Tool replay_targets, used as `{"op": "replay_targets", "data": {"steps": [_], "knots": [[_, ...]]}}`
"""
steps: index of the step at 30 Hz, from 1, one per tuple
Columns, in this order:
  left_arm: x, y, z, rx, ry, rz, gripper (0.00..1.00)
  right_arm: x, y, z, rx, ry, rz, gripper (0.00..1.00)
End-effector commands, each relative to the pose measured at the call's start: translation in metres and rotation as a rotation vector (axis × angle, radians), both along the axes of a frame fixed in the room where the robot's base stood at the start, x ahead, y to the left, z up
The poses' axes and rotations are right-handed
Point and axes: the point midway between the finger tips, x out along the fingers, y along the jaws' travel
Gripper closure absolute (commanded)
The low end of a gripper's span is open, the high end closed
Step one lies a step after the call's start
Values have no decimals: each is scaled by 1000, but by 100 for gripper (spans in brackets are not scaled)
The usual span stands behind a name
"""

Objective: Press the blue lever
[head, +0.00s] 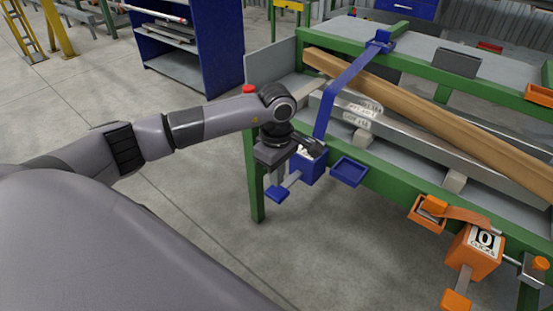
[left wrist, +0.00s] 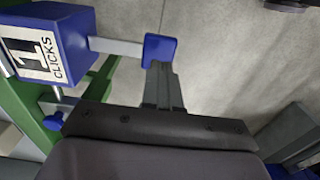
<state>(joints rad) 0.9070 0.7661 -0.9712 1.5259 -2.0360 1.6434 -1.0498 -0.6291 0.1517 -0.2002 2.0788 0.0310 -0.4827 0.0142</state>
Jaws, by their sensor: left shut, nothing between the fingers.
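The blue lever has a grey bar ending in a blue pad (head: 278,193); it sticks out from a blue box (head: 306,170) on the table's front. In the left wrist view the pad (left wrist: 160,50) and the bar (left wrist: 115,47) show beside the blue box (left wrist: 40,28), whose label reads "1 CLICKS". My left gripper (head: 276,182) is shut and empty, pointing down at the pad. Its fingertips (left wrist: 160,66) meet the pad's edge in the wrist view; I cannot tell whether they touch it. My right gripper is not in view.
An orange box (head: 478,254) labelled "10 CLICKS" has its own orange lever pad (head: 455,300) at lower right. A blue tray (head: 349,171) and an orange tray (head: 428,214) hang on the green table frame (head: 257,190). Wooden and grey bars lie on the table.

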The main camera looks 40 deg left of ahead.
Motion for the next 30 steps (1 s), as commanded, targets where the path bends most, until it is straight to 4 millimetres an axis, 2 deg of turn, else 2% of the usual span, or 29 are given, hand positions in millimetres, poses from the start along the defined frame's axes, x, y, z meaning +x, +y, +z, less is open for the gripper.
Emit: {"op": "replay_targets", "data": {"steps": [1,6,23,30], "knots": [[-1,0,-10,-1,2,2,100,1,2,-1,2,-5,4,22],[0,0,-26,-1,0,1,100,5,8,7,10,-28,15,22],[0,0,-32,-1,-12,1,100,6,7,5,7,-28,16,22],[-1,1,-46,-6,-102,0,100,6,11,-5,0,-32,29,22]]}}
